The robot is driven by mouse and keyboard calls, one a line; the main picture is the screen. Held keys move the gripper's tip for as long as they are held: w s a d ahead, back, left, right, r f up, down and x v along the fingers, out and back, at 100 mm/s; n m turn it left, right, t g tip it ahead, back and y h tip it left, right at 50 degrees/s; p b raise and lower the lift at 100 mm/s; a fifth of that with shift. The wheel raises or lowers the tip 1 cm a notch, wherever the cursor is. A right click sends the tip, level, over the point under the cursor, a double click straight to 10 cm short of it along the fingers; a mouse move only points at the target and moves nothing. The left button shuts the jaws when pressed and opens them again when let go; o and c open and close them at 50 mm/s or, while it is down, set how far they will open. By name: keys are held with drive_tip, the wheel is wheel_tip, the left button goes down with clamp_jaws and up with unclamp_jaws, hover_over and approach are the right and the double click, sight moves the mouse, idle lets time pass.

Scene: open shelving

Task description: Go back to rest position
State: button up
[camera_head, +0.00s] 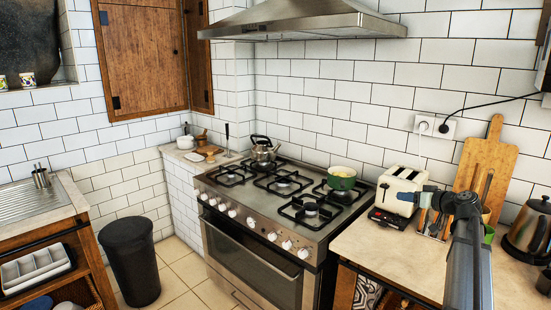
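My arm rises from the bottom right of the head view, over the right counter (385,250). Its end bends left, and my gripper (408,197) shows small and dark in front of the toaster. I cannot make out its fingers well enough to tell open from shut. No held object can be made out. The arm hides part of the counter and of the things behind it.
A cream toaster (398,184), a wooden board (487,165) and a kettle (527,230) stand around my arm. A dark device with a red display (388,218) lies before the toaster. The stove (285,195) carries a green pot (341,182). A range hood (300,20) hangs above.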

drive_tip(key=a+f+m+g+y, duration=0.1)
drive_tip(key=a+f, duration=0.4)
drive_tip(key=a, duration=0.3)
drive_tip(key=a+f+g+y, duration=0.1)
drive_tip(key=a+f, duration=0.4)
drive_tip(key=a, duration=0.3)
drive_tip(key=s+a+f+g+y, duration=0.1)
drive_tip(key=s+a+f+g, duration=0.2)
drive_tip(key=s+a+f, duration=0.5)
drive_tip(key=s+a+f+m+g, duration=0.1)
drive_tip(key=s+a+f+g, duration=0.15)
drive_tip(key=s+f, duration=0.65)
drive_tip(key=s+a+f+g+y, duration=0.1)
drive_tip(key=s+a+f+g, duration=0.25)
drive_tip(key=f, duration=0.95)
drive_tip(key=s+a+f+m+g+h, duration=0.1)
drive_tip(key=s+a+f+g+h, duration=0.15)
drive_tip(key=s+f, duration=0.65)
drive_tip(key=s+a+f+g+h, duration=0.2)
drive_tip(key=s+f+g, duration=0.1)
drive_tip(key=s+f, duration=0.55)
drive_tip(key=s+d+f+g+h, duration=0.1)
drive_tip(key=s+f+h, duration=0.1)
drive_tip(key=s, duration=0.7)
drive_tip(key=s+d+f+g+h, duration=0.1)
drive_tip(key=s+f, duration=0.4)
drive_tip(key=s, duration=0.5)
drive_tip(key=shift+d+f+n+g+h, duration=0.35)
drive_tip(key=shift+g+h, duration=0.4)
drive_tip(key=shift+h, duration=0.4)
